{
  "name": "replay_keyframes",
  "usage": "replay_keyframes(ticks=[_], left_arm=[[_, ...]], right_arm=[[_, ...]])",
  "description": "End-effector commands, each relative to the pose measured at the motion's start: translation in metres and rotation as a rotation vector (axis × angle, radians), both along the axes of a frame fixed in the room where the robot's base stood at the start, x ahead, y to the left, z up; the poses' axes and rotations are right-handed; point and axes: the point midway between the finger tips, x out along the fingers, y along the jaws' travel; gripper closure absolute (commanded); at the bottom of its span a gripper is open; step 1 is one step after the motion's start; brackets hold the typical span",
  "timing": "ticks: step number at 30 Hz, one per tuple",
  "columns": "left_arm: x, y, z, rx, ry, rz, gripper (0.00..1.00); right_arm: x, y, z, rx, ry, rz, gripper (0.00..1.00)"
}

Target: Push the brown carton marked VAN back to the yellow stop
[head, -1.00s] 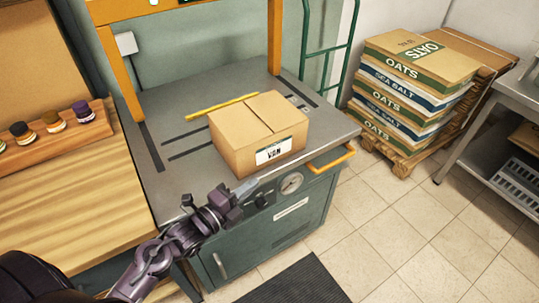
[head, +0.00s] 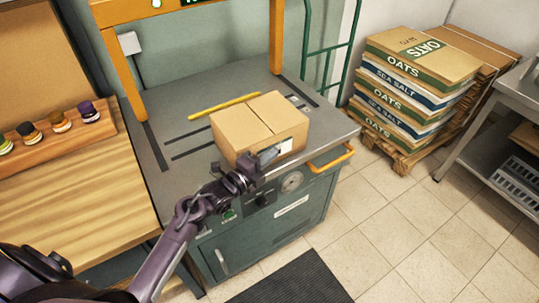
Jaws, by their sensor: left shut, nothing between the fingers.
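The brown carton (head: 252,122) sits upright on the grey top of the machine (head: 185,182), under the orange frame. Its VAN label (head: 289,148) is on the front face and is mostly hidden behind my left gripper. The yellow stop (head: 224,105) is a bar lying behind the carton, with a strip of grey surface showing between them at its left part. My left gripper (head: 268,154) is shut and empty, with its fingertips at the carton's front face; I cannot tell whether they touch. My right gripper is not in view.
The orange frame (head: 122,75) stands around the machine top. An orange handle (head: 331,160) sticks out at its front right.

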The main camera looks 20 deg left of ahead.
Motion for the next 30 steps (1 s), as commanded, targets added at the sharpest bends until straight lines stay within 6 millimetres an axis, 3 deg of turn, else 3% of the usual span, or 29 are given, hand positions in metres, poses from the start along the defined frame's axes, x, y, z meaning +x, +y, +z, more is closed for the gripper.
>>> replay_keyframes(ticks=[11, 24, 30], left_arm=[[0.005, 0.007, -0.003, 0.002, -0.002, -0.001, 1.0], [0.076, 0.098, -0.008, 0.006, -0.005, 0.001, 1.0], [0.093, 0.119, -0.004, 0.001, 0.0, 0.0, 1.0]], right_arm=[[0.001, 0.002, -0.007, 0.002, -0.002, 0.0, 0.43], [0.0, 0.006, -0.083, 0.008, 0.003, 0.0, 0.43], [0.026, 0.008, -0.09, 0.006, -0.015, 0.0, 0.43]])
